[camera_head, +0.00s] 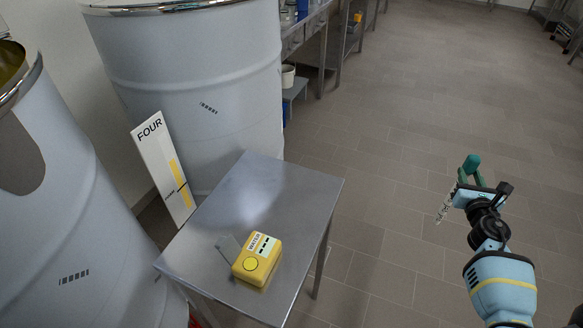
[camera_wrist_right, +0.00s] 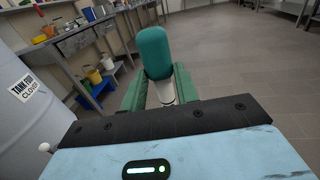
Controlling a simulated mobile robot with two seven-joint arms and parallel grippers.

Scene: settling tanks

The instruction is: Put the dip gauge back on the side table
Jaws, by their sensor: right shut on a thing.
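The dip gauge (camera_head: 446,208) has a green handle and a white rod with dark marks. My right gripper (camera_head: 482,183) is shut on it at the right of the head view, over open floor and well apart from the table. In the right wrist view the gauge's green handle (camera_wrist_right: 154,50) rises between the green fingers, with a pale shaft below it. The side table (camera_head: 290,190) is a bare metal table left of centre in the head view. My left gripper is not in view.
A yellow boxy device (camera_head: 257,259) sits on the table's near part, with a small grey plate (camera_head: 228,247) beside it. A board marked FOUR (camera_head: 160,165) stands by the table's left side. Large pale tanks (camera_head: 200,90) stand behind and left. The table's far half is clear.

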